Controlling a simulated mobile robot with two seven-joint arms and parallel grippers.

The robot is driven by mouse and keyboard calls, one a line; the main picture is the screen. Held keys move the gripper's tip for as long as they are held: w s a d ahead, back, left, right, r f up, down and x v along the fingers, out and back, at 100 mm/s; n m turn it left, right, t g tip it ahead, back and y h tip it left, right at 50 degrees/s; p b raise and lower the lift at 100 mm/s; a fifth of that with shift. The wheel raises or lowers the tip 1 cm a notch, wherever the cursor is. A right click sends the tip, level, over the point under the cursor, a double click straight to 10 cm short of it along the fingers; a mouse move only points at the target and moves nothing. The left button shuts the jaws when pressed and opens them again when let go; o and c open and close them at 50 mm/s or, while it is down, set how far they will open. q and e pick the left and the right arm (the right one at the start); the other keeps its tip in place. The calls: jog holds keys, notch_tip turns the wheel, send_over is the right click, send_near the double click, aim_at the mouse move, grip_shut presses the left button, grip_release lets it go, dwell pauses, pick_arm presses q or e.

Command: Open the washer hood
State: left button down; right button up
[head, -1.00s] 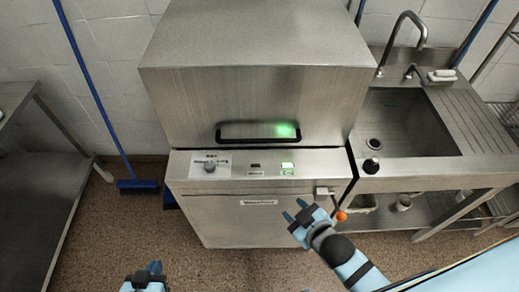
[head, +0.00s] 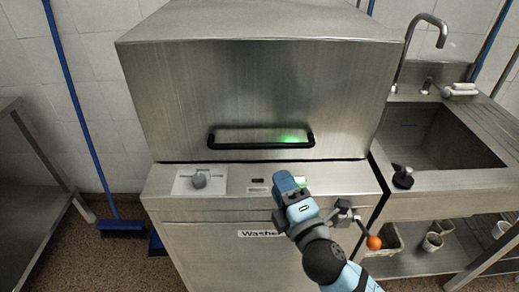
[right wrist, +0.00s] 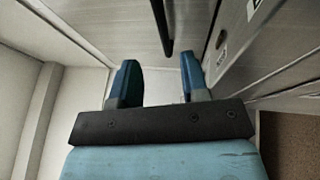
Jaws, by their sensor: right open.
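The washer hood (head: 255,90) is a large steel box, down on the washer base (head: 220,215). Its black bar handle (head: 261,143) runs across the lower front; in the right wrist view the handle (right wrist: 161,25) shows at the top, beyond the fingers. My right gripper (head: 288,182) is in front of the control panel, just below the right part of the handle, and apart from it. In the right wrist view its two blue fingers (right wrist: 157,78) are spread with nothing between them. My left gripper is out of the head view.
A sink (head: 440,135) with a tap and a drainboard stands at the right. A lever with an orange knob (head: 374,243) sticks out by the washer's right front. A steel table (head: 35,190) and a blue broom (head: 122,227) are at the left.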

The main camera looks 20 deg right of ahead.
aim_at(259, 144)
jog(key=x, duration=1.1)
jog(key=shift+w, duration=0.4)
grip_shut()
